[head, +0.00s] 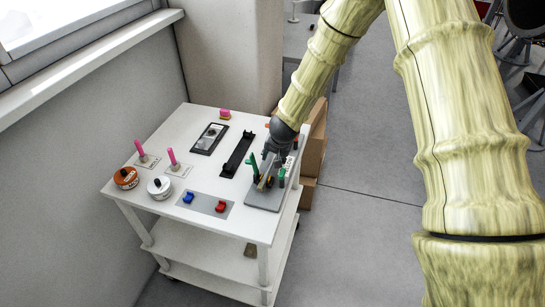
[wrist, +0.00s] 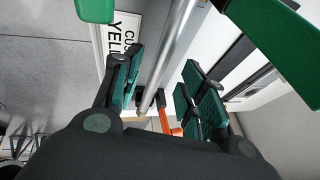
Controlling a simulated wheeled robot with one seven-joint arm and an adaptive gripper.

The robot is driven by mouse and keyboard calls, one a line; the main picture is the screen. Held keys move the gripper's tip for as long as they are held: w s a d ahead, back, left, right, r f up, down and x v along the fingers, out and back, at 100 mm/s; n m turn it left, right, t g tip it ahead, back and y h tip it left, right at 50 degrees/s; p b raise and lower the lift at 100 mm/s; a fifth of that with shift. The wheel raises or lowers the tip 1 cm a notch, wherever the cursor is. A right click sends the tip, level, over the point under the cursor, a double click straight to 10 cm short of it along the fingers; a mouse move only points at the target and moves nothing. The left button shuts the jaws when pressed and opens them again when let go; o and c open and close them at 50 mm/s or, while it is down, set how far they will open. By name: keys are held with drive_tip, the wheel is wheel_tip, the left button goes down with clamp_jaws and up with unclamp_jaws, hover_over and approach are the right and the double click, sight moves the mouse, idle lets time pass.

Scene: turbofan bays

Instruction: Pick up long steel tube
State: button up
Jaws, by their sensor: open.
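A long steel tube (wrist: 178,45) shows in the wrist view as a bright grey bar. It slants from the top, right of centre, down between my two fingers. My gripper (wrist: 163,72) is open, its green pads on either side of the tube with visible gaps. I cannot tell how deep the tube lies between the pads. In the head view my gripper (head: 268,168) is low over the grey plate (head: 264,200) at the cart's right side, beside green uprights (head: 253,165). The tube is mostly hidden by my gripper there.
The white cart (head: 150,210) also holds a black rail (head: 237,155), a dark tray (head: 209,139), pink pegs (head: 172,157), orange (head: 126,177) and white (head: 159,187) round containers, and a blue-and-red fixture (head: 206,206). Cardboard boxes (head: 314,150) stand behind the cart. Green parts (wrist: 285,45) flank the wrist view.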

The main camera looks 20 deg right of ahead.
drive_tip(key=shift+x, duration=1.05)
clamp_jaws()
